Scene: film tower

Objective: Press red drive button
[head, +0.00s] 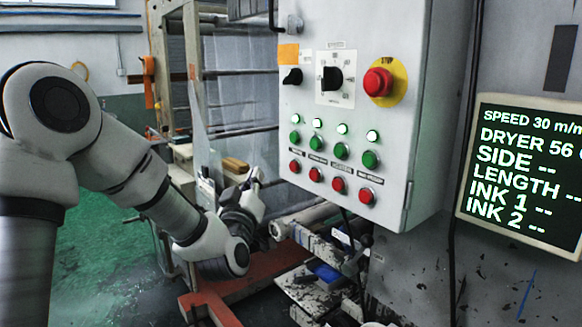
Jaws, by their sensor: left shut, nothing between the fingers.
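The grey control panel (352,110) shows at the centre, with a row of small red buttons along its bottom. The leftmost red button (295,166) and the rightmost red button (366,197) are the ends of that row. The labels above them are too small to read, so I cannot tell which is the drive one. A green button sits above each red one. My left gripper (256,176) is shut and empty, just left of the panel's lower left edge, apart from the buttons. My right gripper is not in view.
A large red stop knob (377,82) on a yellow disc and black rotary switches are higher on the panel. A lit display (525,170) hangs at right. Rollers and a blue item (327,272) lie below. Green floor is open at left.

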